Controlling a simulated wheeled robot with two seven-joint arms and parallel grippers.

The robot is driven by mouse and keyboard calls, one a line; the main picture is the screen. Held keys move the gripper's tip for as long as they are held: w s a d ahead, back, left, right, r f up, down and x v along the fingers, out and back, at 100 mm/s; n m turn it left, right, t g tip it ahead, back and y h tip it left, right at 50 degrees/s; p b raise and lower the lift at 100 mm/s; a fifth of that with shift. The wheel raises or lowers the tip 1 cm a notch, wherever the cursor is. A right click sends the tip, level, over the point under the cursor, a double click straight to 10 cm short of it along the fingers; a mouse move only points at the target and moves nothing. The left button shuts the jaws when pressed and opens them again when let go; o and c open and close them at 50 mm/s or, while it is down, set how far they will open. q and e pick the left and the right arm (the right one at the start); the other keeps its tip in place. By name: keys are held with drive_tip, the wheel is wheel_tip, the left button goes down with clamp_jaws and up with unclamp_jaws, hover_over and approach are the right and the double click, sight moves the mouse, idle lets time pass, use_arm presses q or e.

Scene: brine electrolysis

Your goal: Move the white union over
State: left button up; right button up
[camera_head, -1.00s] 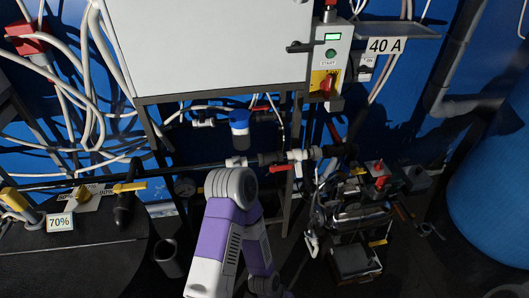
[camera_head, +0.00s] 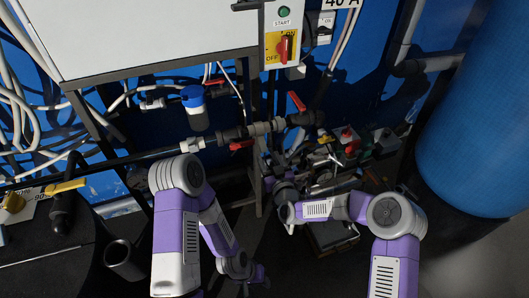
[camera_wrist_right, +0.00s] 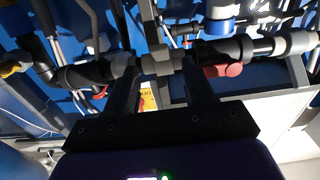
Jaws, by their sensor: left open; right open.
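A pale union (camera_head: 262,128) sits in line on the dark horizontal pipe in the head view, between a red-handled valve and a dark fitting. In the right wrist view the pale union (camera_wrist_right: 158,63) lies between my right gripper's dark fingers (camera_wrist_right: 160,82), which are open. Whether they touch it, I cannot tell. In the head view my right gripper (camera_head: 273,166) is below the pipe, partly hidden among dark parts. Another white fitting (camera_head: 193,145) is on the pipe further left. My left gripper (camera_head: 250,277) is low, well below the pipe, and open; its fingertips are hard to make out.
A blue-topped bottle (camera_head: 196,108) hangs just above the pipe. Red valve handles (camera_head: 241,145) stick out near it. A white cabinet (camera_head: 150,30) and a control box (camera_head: 283,32) are above. Cluttered equipment (camera_head: 340,165) stands right of the pipe, a blue tank (camera_head: 475,115) beyond.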

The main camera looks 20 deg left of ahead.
sight(264, 148)
drive_tip(key=shift+b+x, duration=0.6)
drive_tip(key=shift+x, duration=2.15)
drive_tip(key=shift+c, duration=0.4)
clamp_jaws()
